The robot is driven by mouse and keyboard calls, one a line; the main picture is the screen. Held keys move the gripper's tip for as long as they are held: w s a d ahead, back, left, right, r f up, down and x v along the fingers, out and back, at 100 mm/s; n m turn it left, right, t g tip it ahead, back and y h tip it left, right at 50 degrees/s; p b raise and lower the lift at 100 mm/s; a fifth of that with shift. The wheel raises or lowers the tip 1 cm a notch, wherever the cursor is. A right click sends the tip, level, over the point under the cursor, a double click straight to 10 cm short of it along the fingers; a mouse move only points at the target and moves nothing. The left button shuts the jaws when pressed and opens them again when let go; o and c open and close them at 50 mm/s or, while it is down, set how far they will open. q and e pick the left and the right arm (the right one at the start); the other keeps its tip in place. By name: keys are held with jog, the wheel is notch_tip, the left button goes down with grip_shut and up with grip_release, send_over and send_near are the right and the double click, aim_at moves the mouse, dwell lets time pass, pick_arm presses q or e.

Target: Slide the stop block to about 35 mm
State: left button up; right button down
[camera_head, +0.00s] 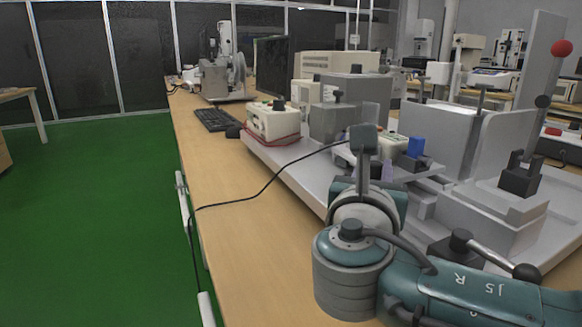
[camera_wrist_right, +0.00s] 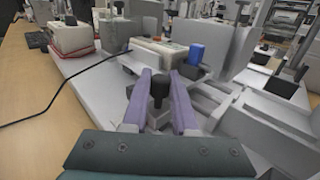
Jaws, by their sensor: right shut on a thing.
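My right gripper (camera_head: 382,167) reaches over the grey machine from the front, its wrist covering much of the spot in the head view. In the right wrist view its two purple fingers (camera_wrist_right: 160,82) stand on either side of a black knob (camera_wrist_right: 158,91) and are shut on it. The knob is upright and seems to sit on a small light grey block, likely the stop block, whose lower part is hidden. I cannot read a scale or the block's position. My left gripper is not in view.
A small blue block (camera_head: 416,147) stands just right of my gripper. A black cable (camera_head: 262,187) runs across the wooden table (camera_head: 235,240). A beige box (camera_head: 272,122), a keyboard (camera_head: 213,119) and a monitor stand farther back. The table's left strip is mostly clear.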

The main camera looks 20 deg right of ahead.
jog(key=c, duration=0.7)
grip_release()
jog(key=p+v, duration=0.2)
jog(key=v, duration=0.8)
